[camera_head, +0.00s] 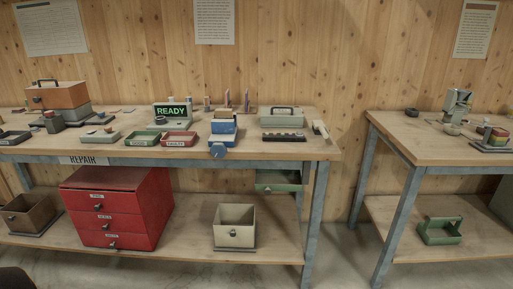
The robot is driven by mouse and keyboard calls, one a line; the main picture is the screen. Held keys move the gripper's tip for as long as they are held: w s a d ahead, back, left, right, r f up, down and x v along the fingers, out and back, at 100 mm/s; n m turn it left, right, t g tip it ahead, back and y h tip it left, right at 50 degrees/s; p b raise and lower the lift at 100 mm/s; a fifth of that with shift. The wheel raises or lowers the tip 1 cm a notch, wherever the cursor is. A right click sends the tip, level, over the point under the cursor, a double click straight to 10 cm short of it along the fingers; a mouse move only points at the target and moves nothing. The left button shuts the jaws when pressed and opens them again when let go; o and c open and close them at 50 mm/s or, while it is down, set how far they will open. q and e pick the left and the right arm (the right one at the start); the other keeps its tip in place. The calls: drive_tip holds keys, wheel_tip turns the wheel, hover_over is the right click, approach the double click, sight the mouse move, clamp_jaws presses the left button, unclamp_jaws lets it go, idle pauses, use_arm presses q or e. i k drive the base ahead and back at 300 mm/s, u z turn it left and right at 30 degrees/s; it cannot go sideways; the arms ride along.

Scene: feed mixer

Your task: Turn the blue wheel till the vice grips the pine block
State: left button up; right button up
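The blue vice (223,127) stands at the front edge of the left workbench, right of the small red tray. Its blue wheel (219,150) faces me and hangs at the bench's front edge. A pale band shows across the vice between its blue parts; at this size I cannot tell whether it is the pine block or how tightly the jaws sit. Neither of my grippers is in view.
The left workbench (300,152) also holds a READY screen (171,111), a green tray (140,138), a red tray (178,139) and a grey toolbox (282,117). Below stand a red drawer cabinet (117,207) and a cream bin (234,226). A gap separates the right workbench (411,143).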

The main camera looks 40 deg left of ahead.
sight(217, 150)
drive_tip(key=z, duration=0.3)
drive_tip(key=i, duration=1)
drive_tip(key=u, duration=0.25)
